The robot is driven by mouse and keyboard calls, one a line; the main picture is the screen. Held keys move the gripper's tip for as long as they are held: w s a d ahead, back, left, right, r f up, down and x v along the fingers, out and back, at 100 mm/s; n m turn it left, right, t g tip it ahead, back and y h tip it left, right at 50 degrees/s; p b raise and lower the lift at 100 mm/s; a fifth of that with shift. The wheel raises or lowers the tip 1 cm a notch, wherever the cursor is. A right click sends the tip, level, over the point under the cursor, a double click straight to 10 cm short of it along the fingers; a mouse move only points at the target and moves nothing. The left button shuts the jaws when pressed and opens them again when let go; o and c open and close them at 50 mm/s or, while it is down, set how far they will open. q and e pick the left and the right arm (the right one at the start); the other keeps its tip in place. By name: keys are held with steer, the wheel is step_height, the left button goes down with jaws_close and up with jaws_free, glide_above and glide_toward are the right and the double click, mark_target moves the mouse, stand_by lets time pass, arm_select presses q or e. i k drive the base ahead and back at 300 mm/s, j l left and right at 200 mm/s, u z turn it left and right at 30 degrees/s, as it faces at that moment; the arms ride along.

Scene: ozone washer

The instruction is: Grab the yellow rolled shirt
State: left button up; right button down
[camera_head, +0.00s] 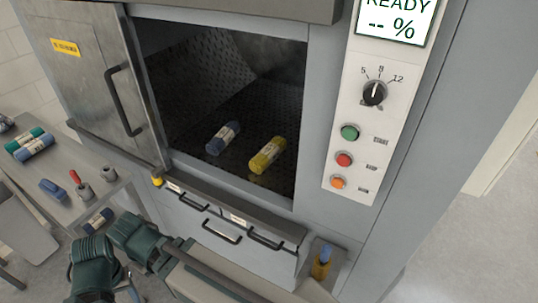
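The yellow rolled shirt (268,155) lies on the dark perforated floor inside the open washer chamber, towards its front right. It has a pale band around its middle. A blue rolled shirt (222,138) with a similar band lies to its left, with a gap between them. No gripper is in the chamber or touching either roll. Dark teal parts at the lower left look like parts of my arms, but I can make out no gripper fingers.
The washer door (88,75) stands open at the left. A front rail (235,207) runs below the opening. The control panel (372,130) is to the right. A side table (60,190) at the left holds green and blue rolls and small items. A bottle (321,264) stands at the lower right.

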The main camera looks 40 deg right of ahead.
mark_target(267, 155)
steer(key=z, duration=1.5)
steer(key=k+j+z, duration=0.2)
steer(key=j+z, duration=0.25)
steer(key=k+j+z, duration=0.2)
steer(key=z, duration=0.2)
steer(key=k+j+z, duration=0.2)
steer(key=z, duration=0.25)
steer(key=i+j, duration=0.2)
steer(key=i, duration=0.25)
steer(key=z, duration=0.05)
